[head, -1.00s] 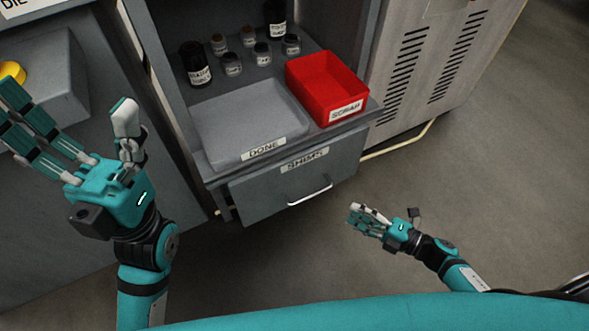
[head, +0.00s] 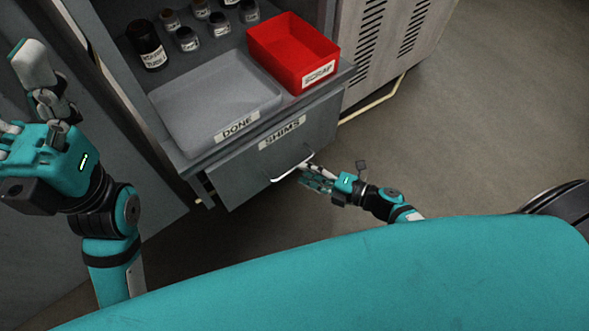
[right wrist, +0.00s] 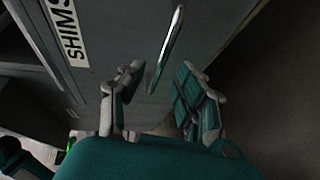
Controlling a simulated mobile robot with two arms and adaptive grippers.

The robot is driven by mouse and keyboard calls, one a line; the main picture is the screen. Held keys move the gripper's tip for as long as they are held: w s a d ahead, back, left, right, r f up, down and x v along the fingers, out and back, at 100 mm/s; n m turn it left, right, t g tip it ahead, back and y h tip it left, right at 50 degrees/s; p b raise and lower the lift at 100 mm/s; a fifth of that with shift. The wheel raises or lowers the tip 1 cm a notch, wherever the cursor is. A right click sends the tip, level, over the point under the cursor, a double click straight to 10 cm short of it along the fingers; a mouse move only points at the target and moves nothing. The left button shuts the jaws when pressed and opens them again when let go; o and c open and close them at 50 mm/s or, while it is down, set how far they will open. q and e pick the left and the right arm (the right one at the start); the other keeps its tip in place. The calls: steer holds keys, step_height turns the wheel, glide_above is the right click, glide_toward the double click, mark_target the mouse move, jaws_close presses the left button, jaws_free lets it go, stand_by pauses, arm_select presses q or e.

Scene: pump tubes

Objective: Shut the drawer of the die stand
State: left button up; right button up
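The grey drawer (head: 240,172) labelled SHIMS is in the lower part of the grey stand, standing a little out with a dark gap at its left side. Its silver bar handle (head: 285,173) is on the front; the handle also shows in the right wrist view (right wrist: 168,45). My right gripper (head: 312,178) is at the right end of the handle. In the right wrist view its fingers (right wrist: 155,92) are spread apart, with the handle just beyond and between them; contact cannot be told. My left gripper (head: 20,105) is open and empty at the left edge, partly cut off.
On the stand above the drawer are a grey DONE tray (head: 180,128), a red SCRAP bin (head: 292,45) and several small jars with a dark bottle (head: 147,45). A vented cabinet (head: 390,40) stands to the right. The floor (head: 490,110) at right is clear.

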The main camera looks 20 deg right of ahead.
mark_target(294, 168)
steer(key=shift+b+x, duration=0.5)
steer(key=shift+x, duration=1.75)
jaws_close()
steer(key=shift+w, duration=0.1)
